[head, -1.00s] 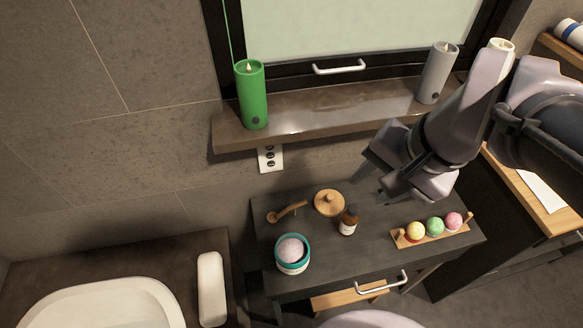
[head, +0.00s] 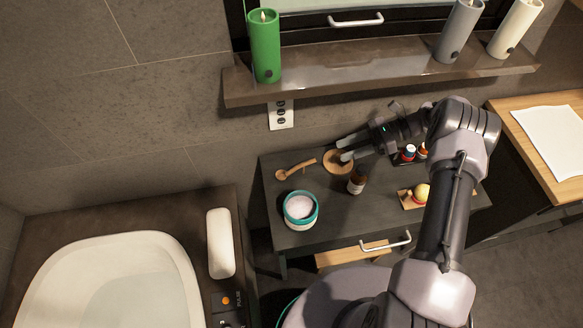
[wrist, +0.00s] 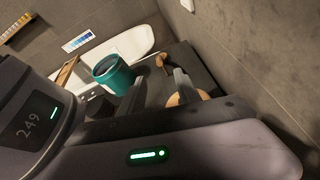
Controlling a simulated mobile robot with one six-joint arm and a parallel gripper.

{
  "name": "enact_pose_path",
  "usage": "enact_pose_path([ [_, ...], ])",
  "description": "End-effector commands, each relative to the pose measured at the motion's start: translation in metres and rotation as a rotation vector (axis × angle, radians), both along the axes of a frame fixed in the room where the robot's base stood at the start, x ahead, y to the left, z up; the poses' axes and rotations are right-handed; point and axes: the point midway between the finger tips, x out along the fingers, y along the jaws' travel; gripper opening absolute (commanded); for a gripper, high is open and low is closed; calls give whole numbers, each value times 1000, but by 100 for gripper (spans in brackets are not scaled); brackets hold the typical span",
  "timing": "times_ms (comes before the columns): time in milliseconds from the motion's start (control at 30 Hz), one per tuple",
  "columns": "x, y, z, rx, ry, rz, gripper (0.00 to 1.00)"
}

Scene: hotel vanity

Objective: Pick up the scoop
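The wooden scoop (head: 296,169) lies on the dark table near its back left, its rounded end at the left and its handle pointing right. In the wrist view, the scoop (wrist: 161,62) shows beyond the fingers. My gripper (head: 342,149) is to the right of the scoop, with its two fingers apart and pointing left toward it. The gripper is open and empty, above or beside the round wooden lid. In the wrist view, the fingers (wrist: 160,88) are spread, with the scoop apart from them.
The round wooden lid (head: 337,165) is partly hidden by the fingers. A brown dropper bottle (head: 357,182) and a teal jar (head: 300,222) with white contents stand in front. A wooden holder (head: 405,198) carries a yellow ball. The shelf (head: 350,77) with candles overhangs the back.

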Motion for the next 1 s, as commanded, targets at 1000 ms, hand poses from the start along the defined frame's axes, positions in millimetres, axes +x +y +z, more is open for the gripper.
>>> enact_pose_path([
  [1000,-38,142,-57,-4,-3,2,32],
])
